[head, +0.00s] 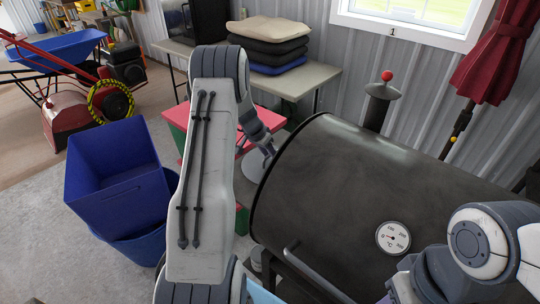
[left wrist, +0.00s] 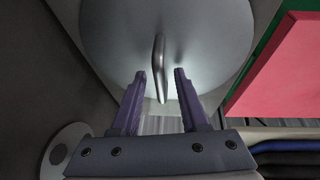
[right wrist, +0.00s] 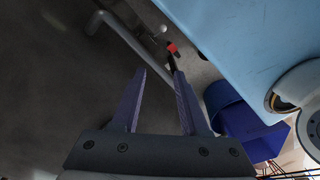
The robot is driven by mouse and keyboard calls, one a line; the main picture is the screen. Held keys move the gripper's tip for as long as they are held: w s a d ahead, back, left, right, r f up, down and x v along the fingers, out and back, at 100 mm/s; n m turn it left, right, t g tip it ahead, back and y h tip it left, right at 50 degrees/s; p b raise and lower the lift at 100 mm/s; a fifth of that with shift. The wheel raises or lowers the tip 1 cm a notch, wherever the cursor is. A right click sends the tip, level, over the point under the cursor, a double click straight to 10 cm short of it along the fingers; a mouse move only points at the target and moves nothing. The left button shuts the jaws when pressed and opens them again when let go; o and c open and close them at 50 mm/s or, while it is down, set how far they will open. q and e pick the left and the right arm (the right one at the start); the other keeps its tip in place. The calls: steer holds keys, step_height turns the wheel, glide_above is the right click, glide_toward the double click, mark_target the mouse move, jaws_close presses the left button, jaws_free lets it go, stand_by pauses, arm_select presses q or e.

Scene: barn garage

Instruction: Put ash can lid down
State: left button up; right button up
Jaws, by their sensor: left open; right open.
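The ash can lid (left wrist: 215,35) is a round grey metal disc with a bar handle (left wrist: 159,60). In the head view the lid (head: 257,165) shows partly, low between the black grill and the red-topped box. My left gripper (left wrist: 160,74) is open, with the handle between its fingertips; I cannot tell whether either finger touches it. The can under the lid is not clearly visible. My right gripper (right wrist: 158,72) is open and empty, in front of the grill.
The black barrel grill (head: 360,190) fills the right side, with its handle (right wrist: 122,38) near my right gripper. A red-topped box (left wrist: 285,70) stands close beside the lid. Blue bins (head: 118,180) are at left, and a table (head: 315,78) with stacked cushions (head: 268,42) is behind.

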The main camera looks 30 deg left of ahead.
arm_select(q)
steer(key=shift+r+p, duration=0.4)
steer(key=shift+r, duration=0.05)
steer(key=shift+a+r, duration=0.1)
steer(key=shift+r, duration=0.25)
steer(key=b+v, duration=0.1)
steer(key=v, duration=1)
steer(key=shift+s, duration=0.15)
steer(key=shift+r, duration=0.15)
